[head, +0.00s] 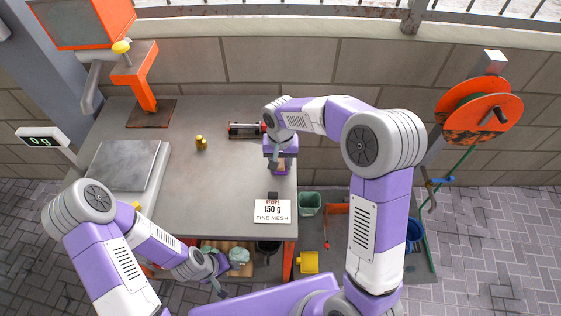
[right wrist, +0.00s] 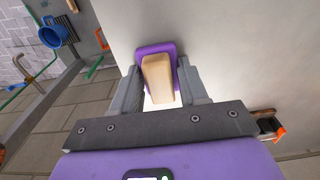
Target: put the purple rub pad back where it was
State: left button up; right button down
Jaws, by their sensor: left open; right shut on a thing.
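My right gripper (head: 280,160) is shut on the rub pad at the right end of the grey table (head: 225,190). In the right wrist view the rub pad (right wrist: 150,48) has a purple base and a tan block, and the tan block sits between the fingers (right wrist: 158,85). In the head view the pad is mostly hidden by the gripper, and only a tan bit (head: 284,166) shows. I cannot tell whether the pad touches the table top. My left gripper (head: 222,275) is open and low, in front of the shelf under the table.
A dark cylinder tool (head: 246,130) lies just left of my right gripper. A green bin (head: 310,203) is off the table's right edge.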

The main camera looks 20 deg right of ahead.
jog(key=shift+f, duration=0.1)
jog(key=c, duration=0.6)
grip_release()
jog(key=shift+r, duration=0.3)
notch_tip(320, 180, up, 12)
jog(key=p, duration=0.3)
jog(key=shift+s+f, duration=0.1)
